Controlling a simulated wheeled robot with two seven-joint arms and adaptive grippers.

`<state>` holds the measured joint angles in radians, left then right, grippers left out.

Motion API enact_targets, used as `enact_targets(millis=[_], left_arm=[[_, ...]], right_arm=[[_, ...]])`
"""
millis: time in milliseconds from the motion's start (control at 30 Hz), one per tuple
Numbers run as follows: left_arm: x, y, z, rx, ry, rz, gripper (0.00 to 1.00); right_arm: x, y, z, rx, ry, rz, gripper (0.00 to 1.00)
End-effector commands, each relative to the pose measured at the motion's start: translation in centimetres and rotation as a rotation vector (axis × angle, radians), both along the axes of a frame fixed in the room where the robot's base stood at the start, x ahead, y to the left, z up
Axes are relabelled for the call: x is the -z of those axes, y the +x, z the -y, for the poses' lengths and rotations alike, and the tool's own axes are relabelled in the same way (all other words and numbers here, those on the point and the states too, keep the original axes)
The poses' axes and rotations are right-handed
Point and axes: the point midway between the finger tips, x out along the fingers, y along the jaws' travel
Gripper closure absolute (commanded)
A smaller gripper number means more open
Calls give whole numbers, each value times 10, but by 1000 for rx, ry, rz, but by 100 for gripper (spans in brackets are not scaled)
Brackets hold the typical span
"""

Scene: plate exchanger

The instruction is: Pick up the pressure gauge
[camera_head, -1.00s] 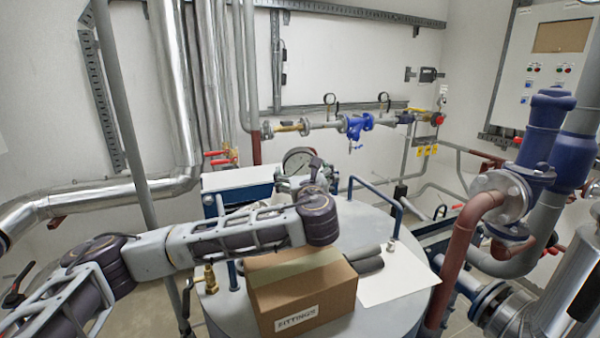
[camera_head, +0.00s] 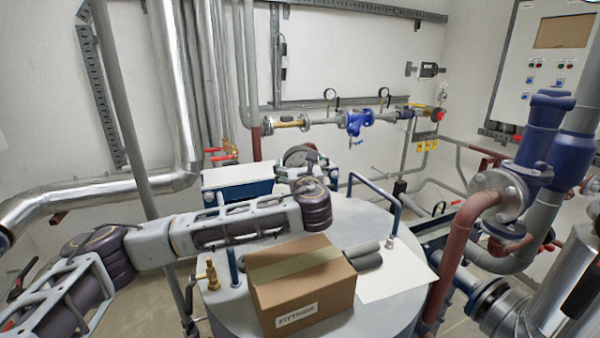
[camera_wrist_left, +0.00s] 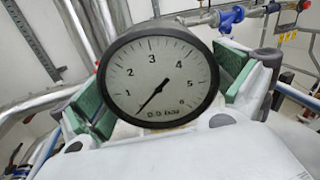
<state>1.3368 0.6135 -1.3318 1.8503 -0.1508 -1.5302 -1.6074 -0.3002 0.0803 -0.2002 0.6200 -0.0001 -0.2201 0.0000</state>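The pressure gauge (camera_wrist_left: 157,78) fills the middle of the left wrist view, with a round white dial, black rim and needle near the low end. In the head view its round body (camera_head: 294,154) is partly hidden behind my left gripper (camera_head: 312,160), above the far part of the grey tank top. My left gripper also shows in the wrist view (camera_wrist_left: 160,75), its green-padded fingers spread wide on either side of the gauge. The inner faces of the pads show, so it looks open around the gauge; firm contact is not visible. My right gripper is not in view.
A cardboard fittings box (camera_head: 300,285) stands on the tank top (camera_head: 365,220) in front of my left arm. Grey foam tubes (camera_head: 366,256) and a white sheet (camera_head: 398,272) lie to its right. A blue rail (camera_head: 375,182) and a brass valve (camera_head: 208,275) rise nearby.

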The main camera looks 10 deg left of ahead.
Motion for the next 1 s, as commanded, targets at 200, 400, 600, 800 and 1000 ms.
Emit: enact_targets(millis=[200, 400, 600, 800, 1000], left_arm=[[0, 0, 0, 0, 0, 0, 35], [-2, 0, 0, 0, -1, 3, 58], [-2, 0, 0, 0, -1, 3, 58], [-11, 0, 0, 0, -3, 5, 58], [-33, 0, 0, -2, -2, 6, 58]], right_arm=[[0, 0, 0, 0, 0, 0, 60], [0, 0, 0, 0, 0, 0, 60], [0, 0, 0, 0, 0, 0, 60], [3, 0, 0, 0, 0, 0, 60], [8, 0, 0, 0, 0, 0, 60]])
